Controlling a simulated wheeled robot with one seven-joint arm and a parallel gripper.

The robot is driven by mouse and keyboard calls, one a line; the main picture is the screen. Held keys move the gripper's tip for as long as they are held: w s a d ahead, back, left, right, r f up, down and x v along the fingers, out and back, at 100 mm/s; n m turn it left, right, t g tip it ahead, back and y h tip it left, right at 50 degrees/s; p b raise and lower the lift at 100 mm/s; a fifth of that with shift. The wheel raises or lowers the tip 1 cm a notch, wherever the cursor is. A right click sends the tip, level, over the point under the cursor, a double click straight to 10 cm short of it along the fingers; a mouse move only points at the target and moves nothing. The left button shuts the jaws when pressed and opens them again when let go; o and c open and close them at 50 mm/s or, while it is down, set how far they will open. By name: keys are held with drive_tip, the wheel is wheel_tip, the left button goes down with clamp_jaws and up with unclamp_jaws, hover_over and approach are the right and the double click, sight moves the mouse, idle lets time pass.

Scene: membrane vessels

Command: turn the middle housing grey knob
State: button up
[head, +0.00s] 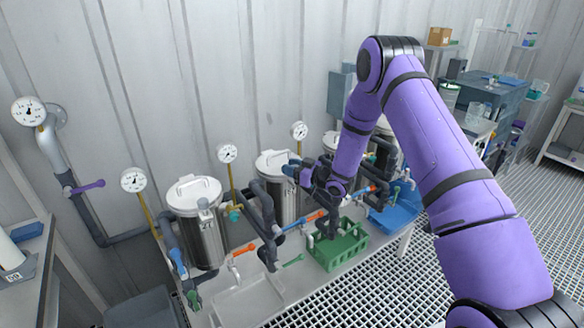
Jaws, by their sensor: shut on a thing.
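The middle housing (284,205) is a steel cylinder with a light lid, between a similar housing on the left and a partly hidden one on the right. My gripper (297,172) is dark, points left and reaches the upper right side of the middle housing, just below its lid. It is shut on the grey knob there. The gripper and its fingers cover most of that knob, so its turn angle cannot be told.
The left housing (203,250) stands clear of my arm. Dark pipes with orange handles (318,216) run in front of the housings. A green crate (337,258) and a blue tray (397,217) lie on the bench's front. Round gauges (227,153) stand behind on yellow stems.

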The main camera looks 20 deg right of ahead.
drive_tip(key=n+g+y, duration=0.1)
drive_tip(key=n+g, duration=0.1)
drive_tip(key=n+g+y, duration=0.2)
drive_tip(key=g, duration=0.1)
drive_tip(key=n+g+y, duration=0.1)
drive_tip(key=g, duration=0.1)
drive_tip(key=shift+s+a+n+y, duration=0.2)
drive_tip(key=shift+s+n+y, duration=0.05)
drive_tip(key=shift+n+y, duration=0.15)
drive_tip(key=n+g, duration=0.1)
drive_tip(key=g, duration=0.1)
drive_tip(key=n+g, duration=0.2)
drive_tip(key=g, duration=0.1)
drive_tip(key=n+g+y, duration=0.1)
drive_tip(key=g, duration=0.2)
drive_tip(key=shift+s+a+n, duration=0.1)
drive_tip(key=shift+s+n, duration=0.3)
drive_tip(key=shift+g, duration=0.4)
drive_tip(key=o, duration=0.9)
drive_tip(key=shift+s, duration=0.1)
drive_tip(key=d, duration=0.3)
drive_tip(key=w+d, duration=0.1)
drive_tip(key=d, duration=0.6)
drive_tip(key=shift+w+d, duration=0.25)
drive_tip(key=shift+d, duration=0.1)
